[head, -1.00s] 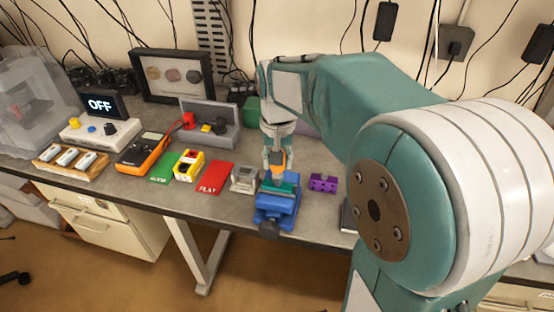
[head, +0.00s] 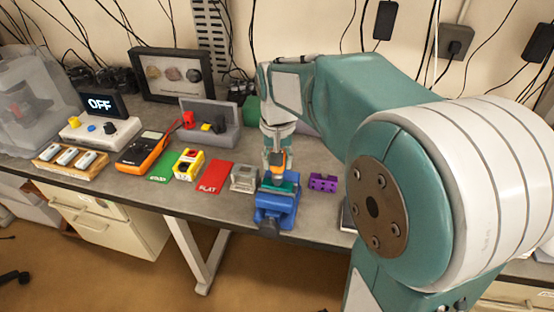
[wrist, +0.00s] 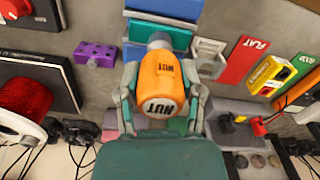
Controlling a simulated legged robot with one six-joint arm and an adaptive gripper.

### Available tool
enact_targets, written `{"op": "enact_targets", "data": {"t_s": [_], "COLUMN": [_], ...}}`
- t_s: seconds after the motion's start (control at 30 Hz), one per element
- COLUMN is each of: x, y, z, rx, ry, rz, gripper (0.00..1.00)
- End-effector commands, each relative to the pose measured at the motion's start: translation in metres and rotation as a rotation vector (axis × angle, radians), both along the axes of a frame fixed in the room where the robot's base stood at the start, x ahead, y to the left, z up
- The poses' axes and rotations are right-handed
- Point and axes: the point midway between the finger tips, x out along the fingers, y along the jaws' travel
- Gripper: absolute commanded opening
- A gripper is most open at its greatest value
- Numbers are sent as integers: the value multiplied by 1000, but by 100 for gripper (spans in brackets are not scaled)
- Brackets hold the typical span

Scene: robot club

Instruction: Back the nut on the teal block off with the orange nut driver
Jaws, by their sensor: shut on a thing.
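My gripper (head: 277,158) is shut on the orange nut driver, above the blue vise at the front of the bench. In the wrist view the driver (wrist: 160,82) shows its orange handle marked NUT between the two fingers, with its grey shaft end pointing at the teal block (wrist: 172,33). The teal block (head: 290,185) is clamped in the blue vise (head: 272,210). The nut is hidden behind the driver, so I cannot tell how the driver's end sits on it.
A purple block (head: 323,182) with holes lies right of the vise. A grey stand (head: 222,135) is behind.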

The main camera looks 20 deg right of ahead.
Motion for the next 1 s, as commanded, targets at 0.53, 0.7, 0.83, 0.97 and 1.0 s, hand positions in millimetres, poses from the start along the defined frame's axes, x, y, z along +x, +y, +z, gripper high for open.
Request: {"op": "enact_targets", "data": {"t_s": [0.53, 0.7, 0.83, 0.97, 1.0], "x": [0, 0, 0, 0, 0], "y": [0, 0, 0, 0, 0], "z": [-4, -6, -6, -6, -6], "rx": [0, 0, 0, 0, 0], "ry": [0, 0, 0, 0, 0], "rz": [0, 0, 0, 0, 0], "gripper": [7, 7, 7, 7, 7]}}
